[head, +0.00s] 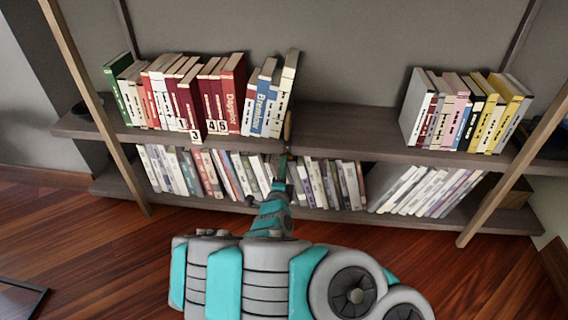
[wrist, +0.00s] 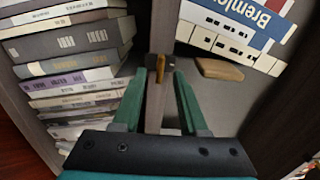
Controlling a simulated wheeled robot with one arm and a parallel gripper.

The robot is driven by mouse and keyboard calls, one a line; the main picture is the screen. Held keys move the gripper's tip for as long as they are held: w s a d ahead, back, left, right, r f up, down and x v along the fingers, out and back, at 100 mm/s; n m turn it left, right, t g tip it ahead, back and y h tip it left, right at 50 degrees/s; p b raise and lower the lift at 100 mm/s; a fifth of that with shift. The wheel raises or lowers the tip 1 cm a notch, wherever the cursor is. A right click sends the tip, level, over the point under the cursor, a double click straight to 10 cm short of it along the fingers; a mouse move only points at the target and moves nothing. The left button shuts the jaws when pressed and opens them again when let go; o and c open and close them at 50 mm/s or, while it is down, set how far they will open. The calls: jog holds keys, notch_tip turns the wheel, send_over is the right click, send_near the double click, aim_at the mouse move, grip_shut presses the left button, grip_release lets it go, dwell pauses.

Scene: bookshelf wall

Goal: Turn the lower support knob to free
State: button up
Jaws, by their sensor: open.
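My gripper (wrist: 162,88) is open, with its two green fingers pointing at the front edge of the upper shelf board. A small brown knob-like piece (wrist: 160,67) sits at that edge between the fingertips, with a gap to the finger on either side. I cannot tell which way the knob is turned, and its lower part is hard to make out. In the head view my gripper (head: 283,170) reaches the shelf front near the middle, just below the upper board, and the knob is too small to make out there.
A tan wooden piece (wrist: 218,69) stands on the upper board (head: 345,125) beside the blue Bremlow book (head: 263,98). Lower-shelf books (wrist: 75,65) lie close to my gripper's left in the wrist view. The upper board's middle is bare.

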jog(key=shift+s+a, duration=0.1)
jog(key=shift+s, duration=2.45)
